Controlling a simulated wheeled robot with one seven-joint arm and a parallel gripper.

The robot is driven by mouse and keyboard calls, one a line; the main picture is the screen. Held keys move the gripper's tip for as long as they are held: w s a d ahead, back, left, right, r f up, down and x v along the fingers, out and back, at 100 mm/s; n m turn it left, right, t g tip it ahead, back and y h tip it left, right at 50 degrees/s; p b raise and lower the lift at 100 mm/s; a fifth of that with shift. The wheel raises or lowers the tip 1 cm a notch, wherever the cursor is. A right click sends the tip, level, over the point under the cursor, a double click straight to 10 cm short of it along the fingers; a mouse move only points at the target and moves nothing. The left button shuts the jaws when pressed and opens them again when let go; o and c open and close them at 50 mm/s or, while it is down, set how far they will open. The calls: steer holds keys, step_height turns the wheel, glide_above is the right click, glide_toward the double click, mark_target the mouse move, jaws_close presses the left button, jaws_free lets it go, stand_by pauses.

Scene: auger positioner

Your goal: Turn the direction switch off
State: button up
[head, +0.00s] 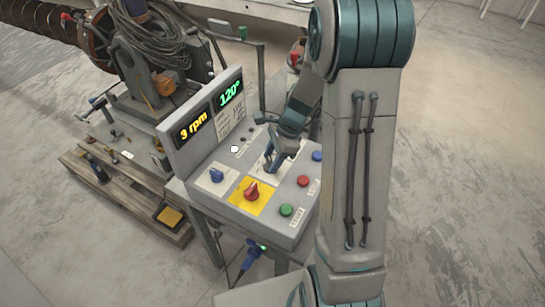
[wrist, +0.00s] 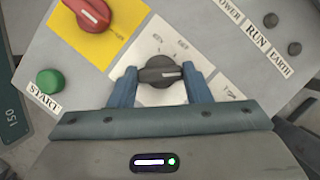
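A dark rotary knob (wrist: 160,72) with a white pointer mark sits on a white label plate (wrist: 157,40) of the control panel. Its small lettering is too blurred to confirm it as the direction switch. My gripper (wrist: 160,80) has one blue finger at each side of the knob, and both appear to touch it. The white mark lies nearly level, on the knob's right half in the wrist view. In the head view my gripper (head: 275,165) hides this knob and much of its plate.
The panel (head: 225,205) also carries a red knob (head: 252,190) on yellow, a blue knob (head: 216,175), a green START button (head: 286,210), a red button (head: 303,181) and a blue button (head: 317,156). A display (head: 208,115) reading 3 rpm and 120° rises behind. Machinery (head: 150,75) stands beyond.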

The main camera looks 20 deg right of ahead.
steer(key=shift+n, duration=0.4)
steer(key=n+g, duration=0.1)
steer(key=n, duration=0.2)
steer(key=shift+w+n+g, duration=0.2)
steer(key=shift+n+g, duration=0.2)
steer(key=shift+n+g+h, duration=0.6)
steer(key=shift+n, duration=1.5)
steer(key=shift+w, duration=0.1)
steer(key=o, duration=1)
steer(key=shift+r, duration=0.1)
steer(key=b+v, duration=0.1)
steer(key=v, duration=1.2)
steer(key=shift+r, duration=0.3)
